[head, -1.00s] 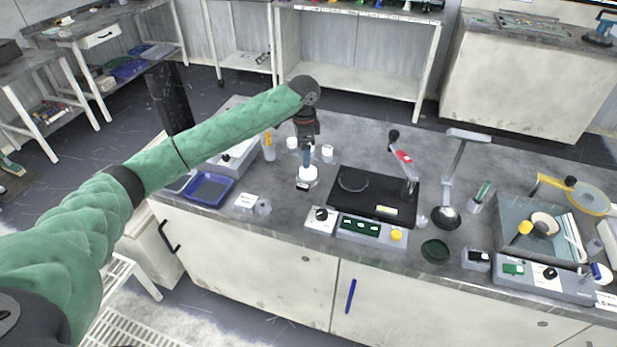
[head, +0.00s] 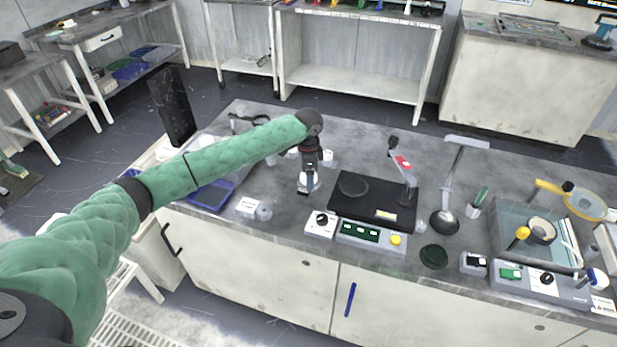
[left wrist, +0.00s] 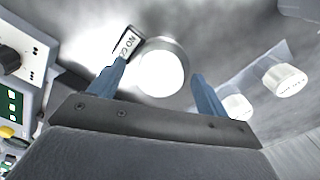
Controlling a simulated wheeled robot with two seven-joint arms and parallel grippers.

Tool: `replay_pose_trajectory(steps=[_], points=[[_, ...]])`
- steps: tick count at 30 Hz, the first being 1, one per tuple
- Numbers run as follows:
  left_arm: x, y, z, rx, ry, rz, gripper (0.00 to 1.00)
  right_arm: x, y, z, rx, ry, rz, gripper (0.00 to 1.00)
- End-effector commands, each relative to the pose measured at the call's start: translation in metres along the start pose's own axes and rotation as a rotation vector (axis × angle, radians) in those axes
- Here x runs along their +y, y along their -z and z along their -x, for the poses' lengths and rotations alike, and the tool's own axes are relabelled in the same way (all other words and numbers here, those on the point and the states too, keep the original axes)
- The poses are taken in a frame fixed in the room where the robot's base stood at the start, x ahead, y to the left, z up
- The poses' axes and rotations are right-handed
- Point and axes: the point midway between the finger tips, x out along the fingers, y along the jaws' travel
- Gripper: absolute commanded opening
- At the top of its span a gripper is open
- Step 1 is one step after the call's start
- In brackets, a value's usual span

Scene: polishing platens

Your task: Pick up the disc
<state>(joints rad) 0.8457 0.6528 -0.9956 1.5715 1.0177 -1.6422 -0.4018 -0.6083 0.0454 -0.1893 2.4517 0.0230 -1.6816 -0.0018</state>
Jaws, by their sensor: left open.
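My left gripper (head: 305,188) is open and points down over the bench, at a white round jar left of the black polishing base. In the head view the gripper mostly hides the jar. A dark green disc (head: 433,256) lies flat near the bench's front edge, apart from the gripper. A dark round disc (head: 353,186) also lies on the black base (head: 372,205). I cannot tell which disc is meant.
Small white jars (left wrist: 285,79) stand behind the gripper. A blue tray (head: 210,195) lies left, partly under my arm.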

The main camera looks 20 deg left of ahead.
Motion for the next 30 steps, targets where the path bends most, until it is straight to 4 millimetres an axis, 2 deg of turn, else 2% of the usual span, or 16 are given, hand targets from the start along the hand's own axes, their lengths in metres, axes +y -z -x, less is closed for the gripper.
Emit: replay_pose_trajectory(steps=[2,9,11,20,23,27,30], points=[[0.000,0.000,0.000,0.000,0.000,0.000,0.77,0.000,0.000,0.000,0.000,0.001,0.000,0.36],[0.000,0.000,0.000,0.000,0.000,0.000,0.30,-0.001,0.000,0.000,0.001,0.001,0.001,0.36],[0.000,0.000,0.001,0.000,0.000,0.000,0.22,0.000,0.000,0.000,0.001,0.000,0.002,0.36],[-0.001,0.000,0.005,0.002,0.001,0.000,0.22,0.000,0.002,-0.002,0.006,0.000,0.004,0.36],[-0.001,0.000,0.015,0.002,0.002,0.000,0.22,-0.001,0.003,-0.006,0.015,0.004,0.007,0.36],[-0.001,0.001,0.040,0.003,0.003,-0.001,0.22,-0.008,0.007,-0.017,0.043,0.020,0.015,0.36],[0.015,0.020,0.053,0.004,0.001,-0.005,0.22,-0.015,0.010,-0.027,0.060,0.035,0.026,0.36]])
